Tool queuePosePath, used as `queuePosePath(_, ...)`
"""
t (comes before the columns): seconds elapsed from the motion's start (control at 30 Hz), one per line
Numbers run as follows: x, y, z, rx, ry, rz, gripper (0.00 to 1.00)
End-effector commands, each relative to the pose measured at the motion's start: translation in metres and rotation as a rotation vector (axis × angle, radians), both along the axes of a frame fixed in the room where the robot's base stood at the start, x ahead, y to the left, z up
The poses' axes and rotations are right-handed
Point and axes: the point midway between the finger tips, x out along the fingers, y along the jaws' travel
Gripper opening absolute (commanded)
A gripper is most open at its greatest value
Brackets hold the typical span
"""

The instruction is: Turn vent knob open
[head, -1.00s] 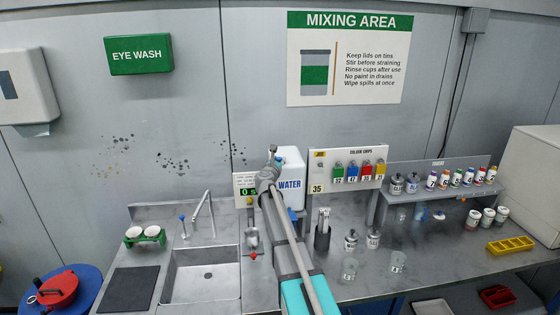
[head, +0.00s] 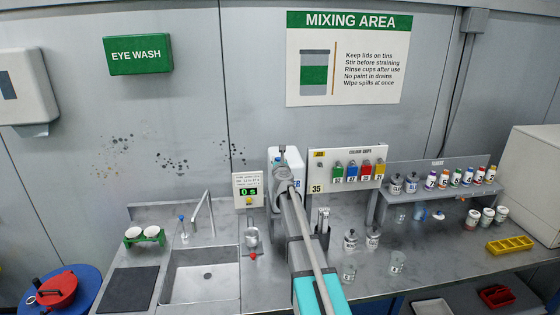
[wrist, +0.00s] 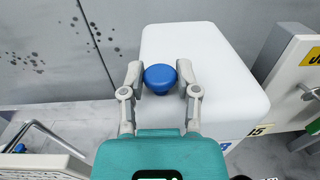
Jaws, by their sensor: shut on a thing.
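The blue round vent knob (wrist: 160,77) sits on top of the white water container (wrist: 222,85) in the wrist view. My gripper (wrist: 160,75) has one finger on each side of the knob and is shut on it. In the head view, the white container (head: 295,158) stands at the back of the bench, mostly hidden behind my arm. The knob cannot be made out there, and its turn angle cannot be read in either view.
The colour chips panel (head: 347,168) stands close to the right of the container. The sink (head: 205,280) and tap are further left. Tins, cups and a yellow tray (head: 510,245) are on the right.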

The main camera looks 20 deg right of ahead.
Motion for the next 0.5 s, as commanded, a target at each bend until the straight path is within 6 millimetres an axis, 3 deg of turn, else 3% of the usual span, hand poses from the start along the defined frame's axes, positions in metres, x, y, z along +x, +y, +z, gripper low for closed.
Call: queuePosePath(0.5, -0.0021, -0.005, -0.0009, -0.002, 0.0, 0.379, 0.0)
